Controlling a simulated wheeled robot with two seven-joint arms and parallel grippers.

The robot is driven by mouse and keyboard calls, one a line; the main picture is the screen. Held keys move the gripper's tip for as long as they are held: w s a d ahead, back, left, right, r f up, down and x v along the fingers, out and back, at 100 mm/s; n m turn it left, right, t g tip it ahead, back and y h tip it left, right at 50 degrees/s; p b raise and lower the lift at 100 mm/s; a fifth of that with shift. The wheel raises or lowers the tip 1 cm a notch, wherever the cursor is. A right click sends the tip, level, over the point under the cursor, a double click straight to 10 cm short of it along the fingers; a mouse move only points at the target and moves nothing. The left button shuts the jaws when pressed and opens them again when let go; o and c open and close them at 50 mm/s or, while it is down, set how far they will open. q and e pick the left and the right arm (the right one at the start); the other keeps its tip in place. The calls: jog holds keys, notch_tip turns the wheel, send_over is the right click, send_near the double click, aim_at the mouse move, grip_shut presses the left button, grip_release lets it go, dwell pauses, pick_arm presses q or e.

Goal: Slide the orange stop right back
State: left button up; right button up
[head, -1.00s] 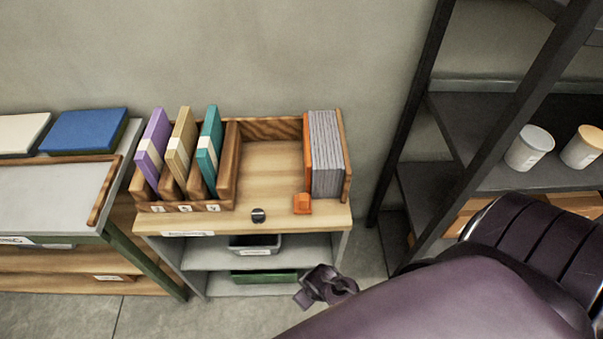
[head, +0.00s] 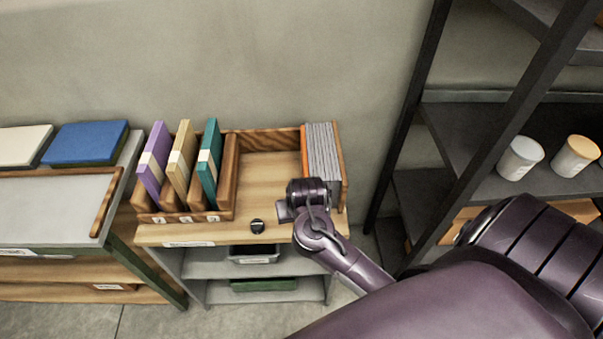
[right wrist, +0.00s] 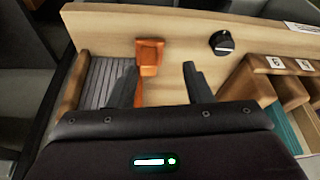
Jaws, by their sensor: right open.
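The orange stop shows in the right wrist view as a squarish block (right wrist: 150,51) near the front edge of the wooden desk organizer, with an orange strip running back from it. In the head view its upright orange edge (head: 304,153) stands against the grey booklets (head: 323,152); its front block is hidden behind my right gripper (head: 287,210). The right gripper, also in the right wrist view (right wrist: 160,68), is open and empty over the desk. The block lies ahead of the fingertips, nearer the left finger in the picture. My left gripper is not in view.
A black knob (head: 257,226) sits on the desk's front strip. Purple, tan and teal books (head: 210,162) stand in wooden slots to the left. The wooden bay (head: 265,180) between slots and stop is bare. A dark metal rack (head: 440,170) stands at right.

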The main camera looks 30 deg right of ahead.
jog(key=w+d+f, duration=0.1)
jog(key=f, duration=0.1)
jog(key=w+d+f+m+b, duration=0.1)
jog(key=w+f, duration=0.1)
jog(key=f, duration=0.1)
jog(key=w+d+f+m+h+b, duration=0.1)
jog(key=d+f, duration=0.1)
jog(key=f, duration=0.1)
jog(key=shift+w, duration=0.4)
jog(key=shift+c, duration=0.2)
grip_shut()
